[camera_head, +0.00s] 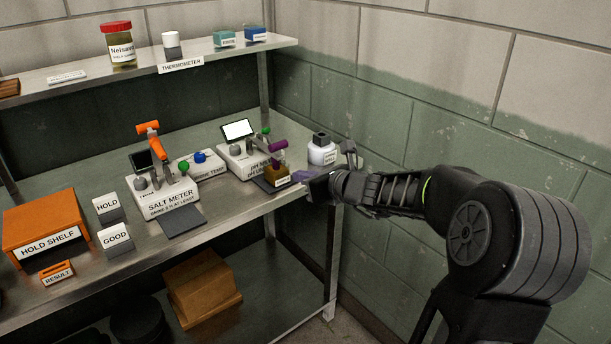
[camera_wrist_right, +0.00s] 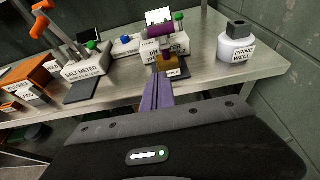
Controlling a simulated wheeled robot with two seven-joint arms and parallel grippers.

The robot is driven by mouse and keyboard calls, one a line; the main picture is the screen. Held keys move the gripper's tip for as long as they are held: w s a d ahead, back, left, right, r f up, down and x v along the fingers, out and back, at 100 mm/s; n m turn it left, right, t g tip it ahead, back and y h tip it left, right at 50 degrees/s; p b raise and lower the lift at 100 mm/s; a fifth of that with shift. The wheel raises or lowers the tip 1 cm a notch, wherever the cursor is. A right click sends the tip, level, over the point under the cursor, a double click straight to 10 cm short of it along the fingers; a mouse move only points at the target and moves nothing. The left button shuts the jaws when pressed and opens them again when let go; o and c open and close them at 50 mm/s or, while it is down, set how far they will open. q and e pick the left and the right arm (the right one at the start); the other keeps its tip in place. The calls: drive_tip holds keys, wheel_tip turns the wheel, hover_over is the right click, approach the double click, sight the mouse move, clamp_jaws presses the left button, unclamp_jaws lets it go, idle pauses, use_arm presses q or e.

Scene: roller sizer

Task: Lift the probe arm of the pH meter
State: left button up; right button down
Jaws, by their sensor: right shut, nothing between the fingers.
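The pH meter (camera_head: 236,160) is a white box with a lit screen and a green knob, on the right part of the bench. Its probe arm has a purple grip (camera_head: 278,145); the arm stands over an amber sample jar (camera_head: 276,174), and its lower end seems to reach the jar's top. In the right wrist view the purple grip (camera_wrist_right: 159,30) lies above the jar (camera_wrist_right: 167,63). My right gripper (camera_head: 298,176) is shut and empty, just right of the jar and lower than the grip. Its fingers (camera_wrist_right: 157,82) point toward the jar; I cannot tell whether they touch it. My left gripper is not in view.
A white brine well bottle (camera_head: 321,153) stands right of the meter, close to my right gripper. The salt meter (camera_head: 166,195) with its orange-gripped arm stands to the left. Further left is the orange hold shelf (camera_head: 47,216). An upper shelf (camera_head: 218,55) runs above the back.

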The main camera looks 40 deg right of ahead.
drive_tip(key=x, duration=0.7)
drive_tip(key=shift+f, duration=0.1)
drive_tip(key=w+r+p, duration=0.2)
drive_tip(key=r, duration=0.1)
drive_tip(key=shift+w+r, duration=0.15)
drive_tip(key=shift+r, duration=0.1)
drive_tip(key=shift+r+p, duration=0.1)
drive_tip(key=shift+p, duration=0.25)
